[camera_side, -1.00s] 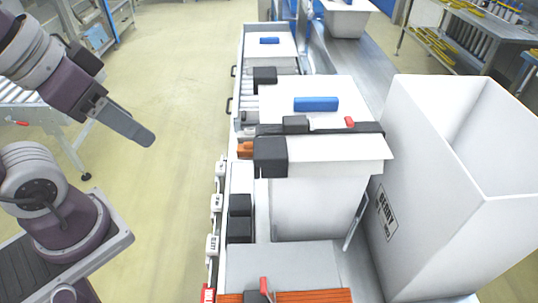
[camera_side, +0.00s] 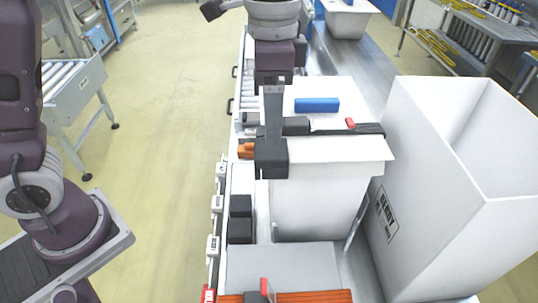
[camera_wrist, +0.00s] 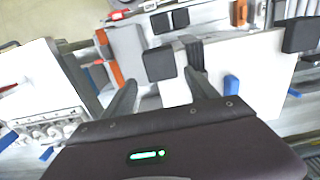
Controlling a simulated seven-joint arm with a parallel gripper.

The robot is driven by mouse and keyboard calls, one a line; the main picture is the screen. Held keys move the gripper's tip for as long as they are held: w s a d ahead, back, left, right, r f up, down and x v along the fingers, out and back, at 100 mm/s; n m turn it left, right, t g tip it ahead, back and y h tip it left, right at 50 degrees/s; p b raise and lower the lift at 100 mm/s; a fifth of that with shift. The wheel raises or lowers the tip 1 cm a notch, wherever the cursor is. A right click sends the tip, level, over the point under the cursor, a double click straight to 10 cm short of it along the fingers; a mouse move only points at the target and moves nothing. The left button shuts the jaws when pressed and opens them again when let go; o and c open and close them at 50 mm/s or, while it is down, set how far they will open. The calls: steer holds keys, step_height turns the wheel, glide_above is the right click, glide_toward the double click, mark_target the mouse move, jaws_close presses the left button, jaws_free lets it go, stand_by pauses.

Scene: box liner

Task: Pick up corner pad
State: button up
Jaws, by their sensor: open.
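A black corner pad (camera_side: 271,158) sits at the near-left corner of the white sheet (camera_side: 335,152) on top of the stack. My gripper (camera_side: 273,128) points down just above and behind this pad in the side view. In the wrist view, my gripper (camera_wrist: 160,82) has its two dark fingers spread apart. A black pad (camera_wrist: 160,63) shows past the gap between them, with no visible grip on it. Whether the fingers touch the pad cannot be told.
A tall open white box (camera_side: 430,190) stands at the right. A blue block (camera_side: 317,105) and a dark strap with a red piece (camera_side: 350,123) lie on the stack. An orange piece (camera_side: 245,150) lies left of the corner pad.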

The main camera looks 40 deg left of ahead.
mark_target(271, 148)
step_height(271, 148, down, 7)
steer(key=shift+r, duration=0.1)
steer(key=shift+a, duration=0.1)
steer(key=c, duration=1.1)
